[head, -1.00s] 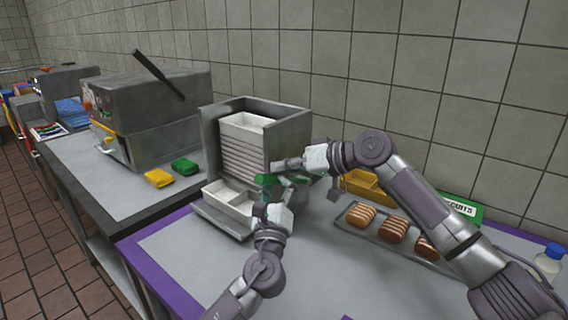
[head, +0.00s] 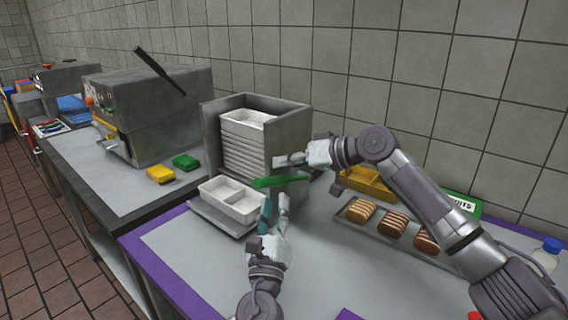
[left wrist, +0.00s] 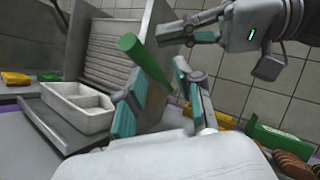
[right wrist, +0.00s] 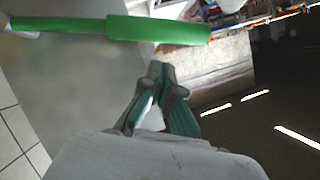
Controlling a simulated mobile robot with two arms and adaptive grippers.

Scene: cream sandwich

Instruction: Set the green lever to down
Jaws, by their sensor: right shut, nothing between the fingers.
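The green lever (head: 280,182) sticks out from the side of the grey tray dispenser (head: 288,140), and its handle lies roughly level in the head view. It also shows in the left wrist view (left wrist: 143,58) and across the top of the right wrist view (right wrist: 160,29). My right gripper (head: 280,161) is shut and empty, just above the lever and apart from it in the head view. My left gripper (head: 273,211) is below the lever. Its fingers (left wrist: 157,95) are apart and empty, with the lever beyond them.
A white divided tray (head: 231,198) sits on the dispenser's lower shelf, left of my left gripper. A metal tray (head: 400,238) of biscuits and a yellow container (head: 366,184) lie to the right. The purple-edged table is clear in front.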

